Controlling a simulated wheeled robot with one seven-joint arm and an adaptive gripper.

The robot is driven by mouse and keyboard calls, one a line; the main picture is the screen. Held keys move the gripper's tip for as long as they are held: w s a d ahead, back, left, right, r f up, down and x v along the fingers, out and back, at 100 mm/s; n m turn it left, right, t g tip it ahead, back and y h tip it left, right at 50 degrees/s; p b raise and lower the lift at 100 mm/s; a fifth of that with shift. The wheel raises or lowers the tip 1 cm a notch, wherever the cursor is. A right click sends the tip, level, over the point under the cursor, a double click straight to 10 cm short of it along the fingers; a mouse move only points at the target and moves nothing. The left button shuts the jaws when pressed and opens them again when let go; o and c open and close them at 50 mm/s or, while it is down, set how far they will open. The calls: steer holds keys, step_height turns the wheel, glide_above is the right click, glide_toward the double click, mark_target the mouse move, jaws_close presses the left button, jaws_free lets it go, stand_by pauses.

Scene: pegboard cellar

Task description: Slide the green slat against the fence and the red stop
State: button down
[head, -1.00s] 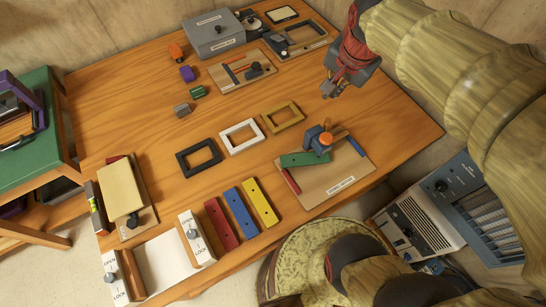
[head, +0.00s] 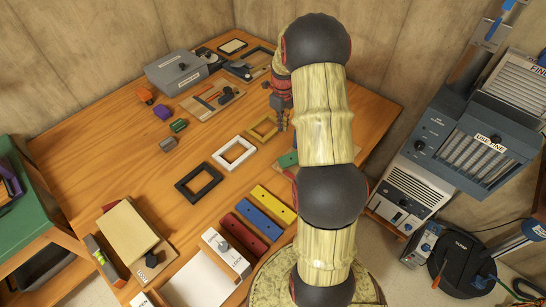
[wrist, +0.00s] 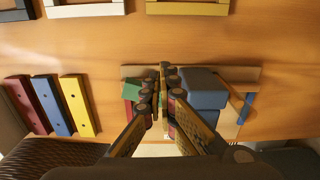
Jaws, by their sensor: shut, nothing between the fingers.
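The green slat (head: 288,160) shows only as a small piece left of my arm in the head view. In the wrist view it (wrist: 131,91) lies on the board, left of my fingers, partly covered by them. My gripper (head: 283,127) is shut and empty, pointing down over the work table. In the wrist view its fingertips (wrist: 164,72) meet above the board, between the green slat and a blue block (wrist: 205,88). A brown strip (wrist: 240,73), possibly the fence, runs along the board's far edge.
A blue bar (wrist: 246,107) lies on the board's right side. Yellow (head: 273,204), blue (head: 260,217) and red (head: 244,231) slats lie nearby. White (head: 233,154), black (head: 199,183) and ochre (head: 262,130) frames lie behind them. A grey box (head: 177,70) stands at the back.

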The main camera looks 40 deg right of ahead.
steer(key=shift+m, duration=0.3)
step_height(320, 180, down, 11)
steer(key=b, duration=0.3)
steer(key=shift+s+f+b, duration=0.15)
steer(key=shift+f+b, duration=0.05)
steer(key=shift+b, duration=0.15)
steer(key=shift+s+d+r+b, duration=0.1)
steer(key=shift+s+r+b, duration=0.1)
steer(key=shift+s, duration=0.45)
steer(key=shift+s+d+r+b, duration=0.1)
steer(key=shift+s+b, duration=0.05)
steer(key=shift+s, duration=1)
steer(key=shift+s, duration=0.1)
steer(key=shift+s+r+p, duration=0.1)
steer(key=shift+s+p, duration=0.35)
steer(key=shift+s, duration=0.3)
